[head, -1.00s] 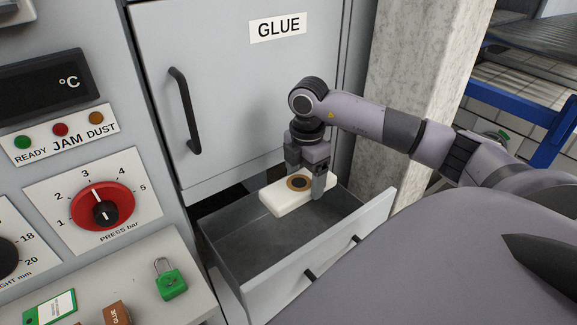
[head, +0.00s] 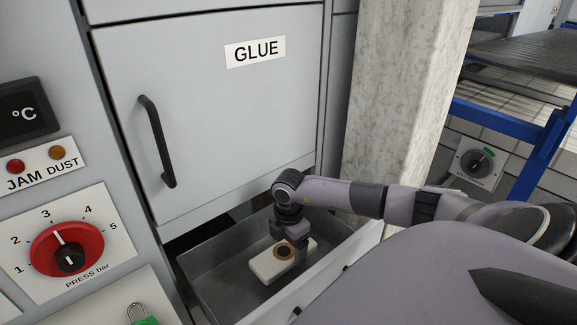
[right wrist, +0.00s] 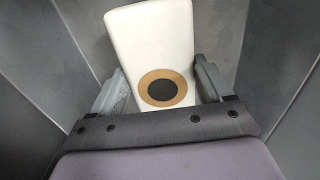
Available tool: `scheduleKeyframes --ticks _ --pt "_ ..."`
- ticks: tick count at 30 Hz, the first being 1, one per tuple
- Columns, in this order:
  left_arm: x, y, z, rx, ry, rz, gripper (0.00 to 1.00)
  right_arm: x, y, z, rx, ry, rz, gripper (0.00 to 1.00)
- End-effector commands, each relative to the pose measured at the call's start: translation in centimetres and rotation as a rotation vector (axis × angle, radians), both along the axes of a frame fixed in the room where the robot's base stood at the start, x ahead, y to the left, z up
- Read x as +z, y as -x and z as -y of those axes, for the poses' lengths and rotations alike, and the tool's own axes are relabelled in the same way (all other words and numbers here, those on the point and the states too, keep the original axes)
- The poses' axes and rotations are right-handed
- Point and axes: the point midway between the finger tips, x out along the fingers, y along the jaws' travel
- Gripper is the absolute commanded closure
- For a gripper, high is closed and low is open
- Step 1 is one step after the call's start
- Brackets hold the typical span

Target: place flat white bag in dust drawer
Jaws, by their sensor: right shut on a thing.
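The flat white bag (head: 268,266) is a pale block with a brown ring around a dark disc on top. My right gripper (head: 289,252) is shut on it, with a finger on each side. In the right wrist view the bag (right wrist: 150,40) lies between the two fingers of the right gripper (right wrist: 160,88), with grey drawer walls around. The open dust drawer (head: 207,270) is a grey metal box below the GLUE door. The bag is down inside the drawer; whether it touches the floor I cannot tell. My left gripper is not in view.
The closed GLUE door (head: 215,120) with a black handle stands above the drawer. A concrete pillar (head: 400,110) rises behind my right arm. The control panel with a red knob (head: 67,248) and a green padlock (head: 143,320) are at the left.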

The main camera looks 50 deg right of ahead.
Motion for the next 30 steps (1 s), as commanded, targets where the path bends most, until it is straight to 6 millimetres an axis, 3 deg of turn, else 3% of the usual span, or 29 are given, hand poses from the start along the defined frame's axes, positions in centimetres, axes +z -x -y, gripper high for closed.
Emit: scheduleKeyframes --ticks 13,26,27,28,30 --pt "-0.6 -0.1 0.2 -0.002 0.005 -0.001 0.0 -5.4 0.0 -0.1 -0.001 -0.002 -0.001 0.51" --pt "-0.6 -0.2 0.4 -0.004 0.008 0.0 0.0 -6.0 0.0 0.0 0.0 -0.001 0.001 0.51" --pt "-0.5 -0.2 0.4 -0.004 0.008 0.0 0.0 -5.9 0.0 0.0 0.0 -0.001 0.001 0.11" --pt "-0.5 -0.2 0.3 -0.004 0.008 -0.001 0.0 -5.9 0.0 0.0 0.0 -0.001 0.001 0.02" --pt "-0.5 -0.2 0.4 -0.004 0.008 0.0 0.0 -5.9 0.0 0.0 0.0 -0.001 0.001 0.0"
